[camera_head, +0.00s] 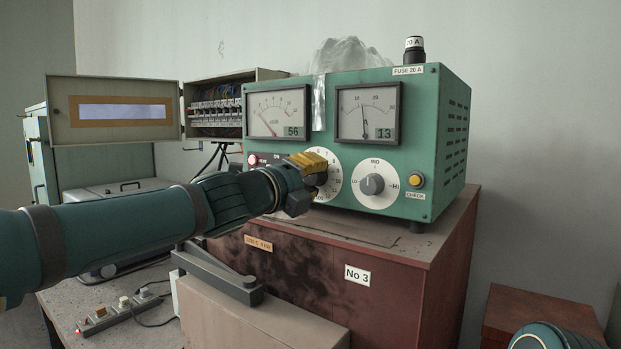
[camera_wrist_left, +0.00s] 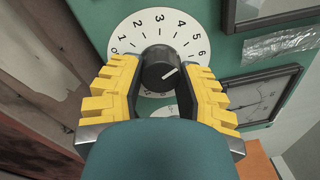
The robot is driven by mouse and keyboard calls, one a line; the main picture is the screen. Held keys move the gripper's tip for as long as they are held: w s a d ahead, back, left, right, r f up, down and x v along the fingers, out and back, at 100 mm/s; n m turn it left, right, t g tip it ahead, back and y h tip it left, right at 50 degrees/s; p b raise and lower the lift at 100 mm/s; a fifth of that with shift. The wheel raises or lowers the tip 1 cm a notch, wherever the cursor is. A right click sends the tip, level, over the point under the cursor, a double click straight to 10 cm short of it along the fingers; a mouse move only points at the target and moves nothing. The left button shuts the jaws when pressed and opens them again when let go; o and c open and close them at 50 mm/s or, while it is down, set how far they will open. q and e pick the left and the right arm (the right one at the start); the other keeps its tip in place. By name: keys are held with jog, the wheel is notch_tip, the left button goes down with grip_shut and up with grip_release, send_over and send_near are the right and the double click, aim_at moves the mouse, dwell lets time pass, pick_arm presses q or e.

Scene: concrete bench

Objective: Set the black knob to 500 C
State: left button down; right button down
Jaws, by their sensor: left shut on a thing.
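The black knob (camera_wrist_left: 161,68) sits in the middle of a white numbered dial (camera_wrist_left: 150,28) in the left wrist view. Its white mark points right and slightly up, toward the 5 and 6 side; the exact reading is hard to tell. My left gripper (camera_wrist_left: 160,82) has its yellow fingers shut on the knob, one on each side. In the head view the left gripper (camera_head: 318,168) reaches the front of the green box (camera_head: 440,130) and covers the knob and much of the dial (camera_head: 334,176).
A grey knob (camera_head: 372,185) marked LO, MID, HI is right of the dial, with a yellow button (camera_head: 416,180) beyond it. The left meter (camera_head: 278,113) reads 56 and the right meter (camera_head: 367,110) reads 13. An open fuse cabinet (camera_head: 222,105) stands behind left.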

pick_arm(q)
jog(key=c, duration=0.5)
grip_release()
jog(key=shift+d, duration=0.1)
jog(key=shift+c, duration=0.2)
jog(key=v, duration=1.2)
jog(key=shift+f, duration=0.15)
